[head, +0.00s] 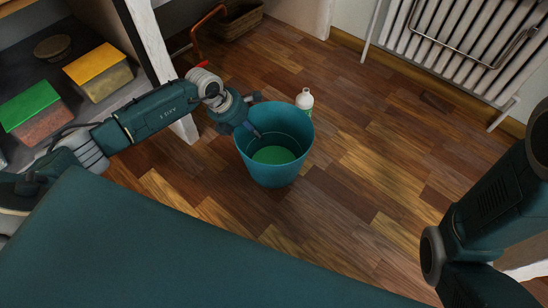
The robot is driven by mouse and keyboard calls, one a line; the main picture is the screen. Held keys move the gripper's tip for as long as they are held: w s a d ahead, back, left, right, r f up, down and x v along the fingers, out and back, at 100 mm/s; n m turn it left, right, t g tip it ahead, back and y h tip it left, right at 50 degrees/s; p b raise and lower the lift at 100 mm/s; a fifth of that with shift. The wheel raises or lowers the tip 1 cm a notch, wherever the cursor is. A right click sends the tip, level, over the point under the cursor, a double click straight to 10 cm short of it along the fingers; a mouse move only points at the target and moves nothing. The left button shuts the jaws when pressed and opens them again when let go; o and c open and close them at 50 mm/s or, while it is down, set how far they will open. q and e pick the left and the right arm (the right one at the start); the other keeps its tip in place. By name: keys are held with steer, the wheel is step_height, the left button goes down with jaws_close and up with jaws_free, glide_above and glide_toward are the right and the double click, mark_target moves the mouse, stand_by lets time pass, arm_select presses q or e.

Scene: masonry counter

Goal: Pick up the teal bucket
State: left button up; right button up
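The teal bucket (284,174) stands upright on the wooden floor near the middle of the head view. Its mouth faces up and its inside bottom looks green. My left gripper (252,122) is at the bucket's back left rim, with one dark finger reaching over the opening. The gripper covers part of that rim. I cannot tell whether the fingers are closed on the rim. My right arm is at the right edge, and its gripper is out of the picture.
A white bottle (305,99) stands right behind the bucket. A shelf at left holds a green-lidded box (36,119), a yellow-lidded box (99,72) and a bowl (53,47). A basket (238,20) and a radiator (465,35) are at the back. Floor right of the bucket is clear.

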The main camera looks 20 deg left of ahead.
arm_select(q)
steer(key=shift+f, duration=0.1)
steer(key=shift+c, duration=0.5)
jaws_close()
steer(key=shift+w, duration=0.1)
